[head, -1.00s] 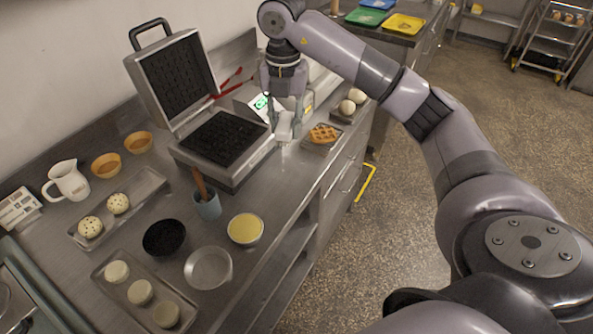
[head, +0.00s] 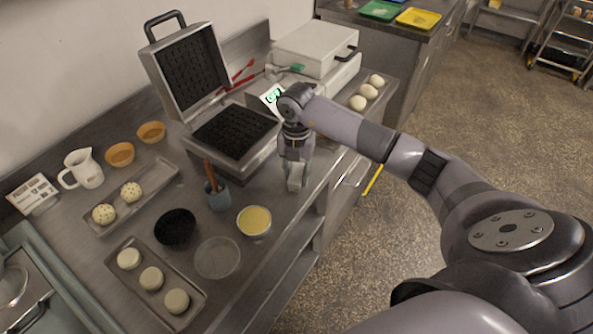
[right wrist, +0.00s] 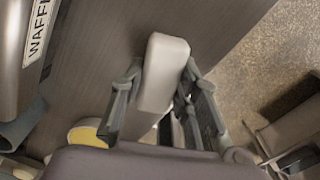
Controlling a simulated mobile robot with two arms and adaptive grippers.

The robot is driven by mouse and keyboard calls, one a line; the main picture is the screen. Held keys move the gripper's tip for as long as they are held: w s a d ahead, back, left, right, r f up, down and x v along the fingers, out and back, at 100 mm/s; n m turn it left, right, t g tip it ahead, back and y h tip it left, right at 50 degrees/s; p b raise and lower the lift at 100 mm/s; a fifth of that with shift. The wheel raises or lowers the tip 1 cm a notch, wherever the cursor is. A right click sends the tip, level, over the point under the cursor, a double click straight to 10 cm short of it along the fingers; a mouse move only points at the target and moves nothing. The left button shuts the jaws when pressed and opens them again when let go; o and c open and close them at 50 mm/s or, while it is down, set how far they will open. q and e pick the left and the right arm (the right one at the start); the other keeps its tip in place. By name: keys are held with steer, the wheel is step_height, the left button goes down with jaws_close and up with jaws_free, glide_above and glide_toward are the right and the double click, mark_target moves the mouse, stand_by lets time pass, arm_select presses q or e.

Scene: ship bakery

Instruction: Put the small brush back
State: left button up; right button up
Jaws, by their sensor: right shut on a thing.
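My right gripper (head: 297,180) is shut on a pale, block-shaped thing (head: 294,184), above the counter at the right of the waffle iron. In the right wrist view this pale thing (right wrist: 163,70) stands out between the fingers; I cannot tell whether it is the small brush. A blue-grey cup (head: 219,199) stands left of the gripper, in front of the waffle iron, with a brown wooden-handled tool (head: 210,173) upright in it. The tool's lower end is hidden in the cup. My left gripper is not in view.
The open waffle iron (head: 236,152) stands behind the cup. A yellow-filled bowl (head: 254,221), a dark bowl (head: 175,227) and an empty clear dish (head: 217,258) stand near the front. A tray of pale rounds (head: 190,303) is at lower left. Bare counter lies around the gripper.

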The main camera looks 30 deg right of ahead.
mark_target(296, 172)
steer(key=shift+f, duration=0.2)
steer(key=shift+f, duration=0.2)
steer(key=o, duration=1.1)
steer(key=shift+r, duration=0.1)
steer(key=shift+r, duration=0.2)
steer(key=shift+w+r, duration=0.1)
steer(key=shift+r, duration=0.2)
step_height(296, 172, up, 11)
steer(key=b, duration=0.3)
steer(key=shift+r, duration=0.15)
